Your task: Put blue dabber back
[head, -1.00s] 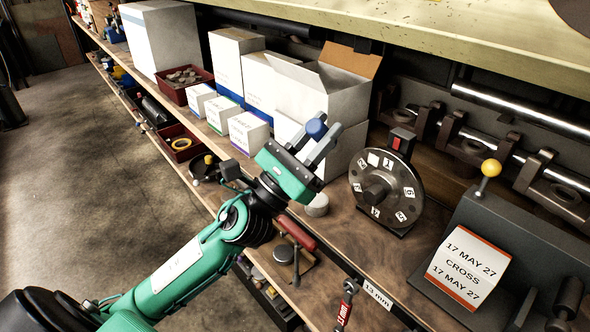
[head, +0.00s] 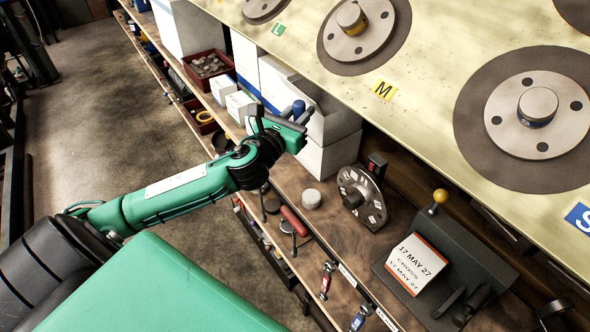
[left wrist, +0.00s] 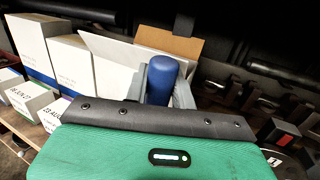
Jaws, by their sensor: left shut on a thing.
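The blue dabber (head: 298,108) is a rounded blue cylinder. My left gripper (head: 288,118) is shut on it and holds it above the wooden shelf, in front of the open white box. In the left wrist view the dabber (left wrist: 165,75) stands up between the two grey fingers, against the open box. The dabber's lower part is hidden by the gripper. My right gripper is not in view.
A pale round block (head: 311,198) sits on the wooden shelf, left of a dark number dial (head: 362,195). A dark stand with a date card (head: 417,264) is at right. White boxes (head: 238,104) and a red bin (head: 207,65) line the shelf; a red-handled tool (head: 294,221) lies near its edge.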

